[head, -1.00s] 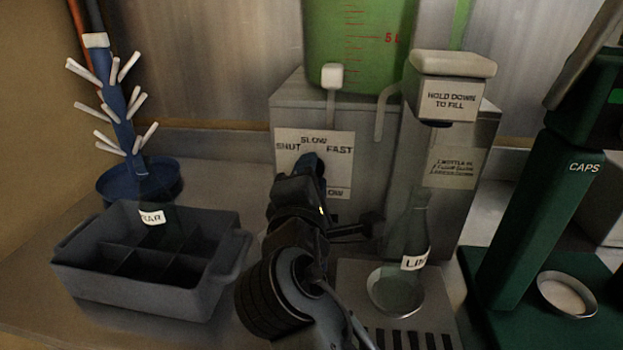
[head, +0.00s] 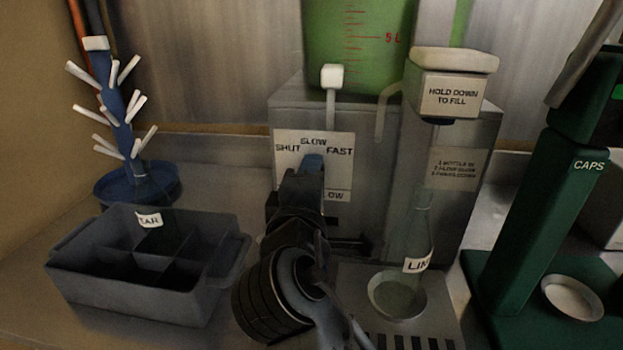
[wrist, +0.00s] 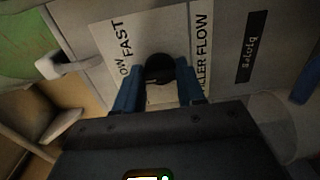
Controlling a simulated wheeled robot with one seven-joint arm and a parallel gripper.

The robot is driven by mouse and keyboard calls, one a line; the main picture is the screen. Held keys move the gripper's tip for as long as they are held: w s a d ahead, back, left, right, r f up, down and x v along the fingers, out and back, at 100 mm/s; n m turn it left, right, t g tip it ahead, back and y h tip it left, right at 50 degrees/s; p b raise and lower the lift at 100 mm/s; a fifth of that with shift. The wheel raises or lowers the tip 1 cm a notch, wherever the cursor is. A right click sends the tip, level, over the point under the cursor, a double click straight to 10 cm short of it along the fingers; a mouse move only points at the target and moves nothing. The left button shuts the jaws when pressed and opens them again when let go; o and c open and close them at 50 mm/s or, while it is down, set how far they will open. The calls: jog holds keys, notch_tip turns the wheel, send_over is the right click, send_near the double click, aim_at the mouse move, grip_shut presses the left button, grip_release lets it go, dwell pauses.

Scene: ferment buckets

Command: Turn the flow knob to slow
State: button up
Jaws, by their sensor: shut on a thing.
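The flow knob (wrist: 158,68) is a dark round piece on the white dial plate in the wrist view. My gripper (wrist: 158,84) has a blue finger on each side of it and is shut on it. Where the knob points cannot be told. In the head view, my gripper (head: 313,162) covers the knob in front of the dial plate (head: 340,172), just below the word SLOW. SHUT is to the left and FAST to the right. The plate is on the front of a grey filler box (head: 385,165).

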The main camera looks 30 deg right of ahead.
jog(key=shift+f, duration=0.1)
jog(key=o, duration=1)
jog(key=shift+o, duration=0.2)
jog(key=v, duration=0.7)
jog(key=shift+s+a+b, duration=0.25)
jog(key=shift+s+b, duration=0.05)
jog(key=shift+b, duration=0.1)
